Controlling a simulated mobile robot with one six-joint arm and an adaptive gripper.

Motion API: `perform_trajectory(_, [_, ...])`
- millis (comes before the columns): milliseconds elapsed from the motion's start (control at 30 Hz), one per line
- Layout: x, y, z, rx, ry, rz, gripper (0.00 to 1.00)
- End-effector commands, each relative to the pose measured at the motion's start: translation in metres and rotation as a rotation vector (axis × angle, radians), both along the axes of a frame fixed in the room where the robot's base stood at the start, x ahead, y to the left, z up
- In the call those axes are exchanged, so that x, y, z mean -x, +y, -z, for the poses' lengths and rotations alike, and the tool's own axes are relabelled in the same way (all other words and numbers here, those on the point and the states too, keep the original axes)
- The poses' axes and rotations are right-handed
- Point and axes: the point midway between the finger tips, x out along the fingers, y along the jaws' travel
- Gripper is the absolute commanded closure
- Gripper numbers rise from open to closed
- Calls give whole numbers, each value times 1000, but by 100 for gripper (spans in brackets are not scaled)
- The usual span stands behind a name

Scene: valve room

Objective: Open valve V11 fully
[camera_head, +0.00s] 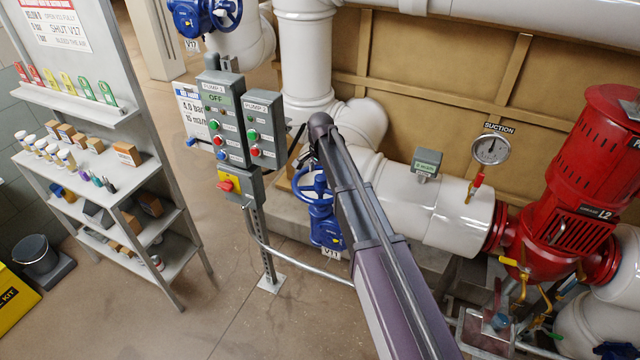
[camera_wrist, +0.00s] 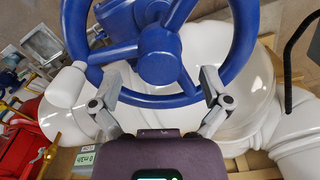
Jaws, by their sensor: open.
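Valve V11 is a blue valve (camera_head: 327,230) with a tag at its foot, low on the white pipework in the head view. Its blue spoked handwheel (camera_head: 300,181) is partly hidden behind my arm. In the wrist view the handwheel (camera_wrist: 160,58) fills the upper middle, with its hub and spokes facing me. My gripper (camera_wrist: 153,76) is open, its two fingers spread left and right at the near part of the rim. I cannot tell whether they touch it. In the head view my gripper (camera_head: 303,157) is small and mostly hidden at the arm's end.
A pump control panel (camera_head: 222,120) on a post stands just left of the valve. A red pump (camera_head: 560,180) and suction gauge (camera_head: 491,149) are at right. Another blue valve (camera_head: 205,16) is at top left. A shelf unit (camera_head: 90,120) stands left; floor between is clear.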

Motion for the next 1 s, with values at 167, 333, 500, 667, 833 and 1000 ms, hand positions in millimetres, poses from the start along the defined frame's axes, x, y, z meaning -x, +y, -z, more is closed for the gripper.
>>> perform_trajectory(167, [0, 0, 13, 0, 0, 0, 3])
perform_trajectory(333, [0, 0, 21, 0, 0, 0, 3])
perform_trajectory(500, [0, 0, 23, 0, 0, -1, 3])
perform_trajectory(667, [0, 0, 22, 0, 0, -1, 3])
perform_trajectory(833, [0, 1, 22, 0, 0, -1, 36])
perform_trajectory(1000, [0, 1, 22, 0, 0, -1, 86])
